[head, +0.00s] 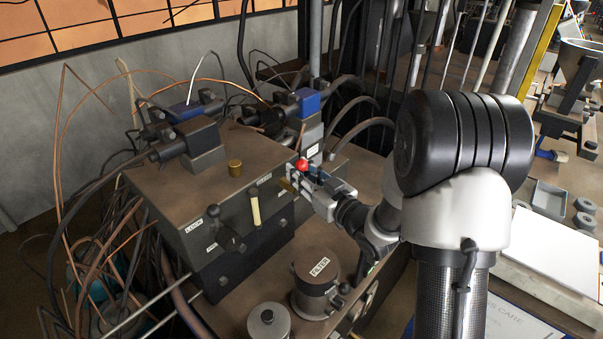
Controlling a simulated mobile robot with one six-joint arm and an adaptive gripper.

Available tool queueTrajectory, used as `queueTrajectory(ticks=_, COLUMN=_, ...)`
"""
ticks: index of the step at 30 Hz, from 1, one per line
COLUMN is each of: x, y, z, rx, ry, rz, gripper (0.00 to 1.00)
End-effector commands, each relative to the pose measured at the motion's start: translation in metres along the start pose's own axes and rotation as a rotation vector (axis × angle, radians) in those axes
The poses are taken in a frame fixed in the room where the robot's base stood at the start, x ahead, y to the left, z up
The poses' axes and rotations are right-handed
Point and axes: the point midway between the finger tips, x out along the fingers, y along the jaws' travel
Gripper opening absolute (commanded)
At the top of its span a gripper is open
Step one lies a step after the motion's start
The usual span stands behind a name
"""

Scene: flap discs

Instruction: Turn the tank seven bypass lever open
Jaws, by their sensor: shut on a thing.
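My gripper (317,188) is at the right end of the front face of a brown metal valve block (195,190). Its jaws are shut around a lever with a red ball knob (301,164), and the knob shows just above the fingers. The lever's shaft and pivot are mostly hidden by the fingers, so its angle is hard to tell. A label reading "LOCK" (194,226) is on the left of the block's face. Other small labels near the gripper are too small to read surely. No tank seven marking can be made out.
A cream-handled lever (255,206) and a black knob (222,226) stand on the same face, left of my gripper. A canister marked "FILTER" (318,280) stands below. Blue-topped valves (195,134) sit on the block. Loose cables crowd the left. A white board (555,250) lies at right.

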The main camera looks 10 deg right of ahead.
Motion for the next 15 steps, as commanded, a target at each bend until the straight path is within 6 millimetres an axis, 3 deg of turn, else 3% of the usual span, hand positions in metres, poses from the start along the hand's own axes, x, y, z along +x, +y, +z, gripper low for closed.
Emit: queueTrajectory(ticks=15, x=0.0006, y=0.0042, z=-0.0006, rx=0.062, ry=-0.015, rz=0.000, gripper=0.00)
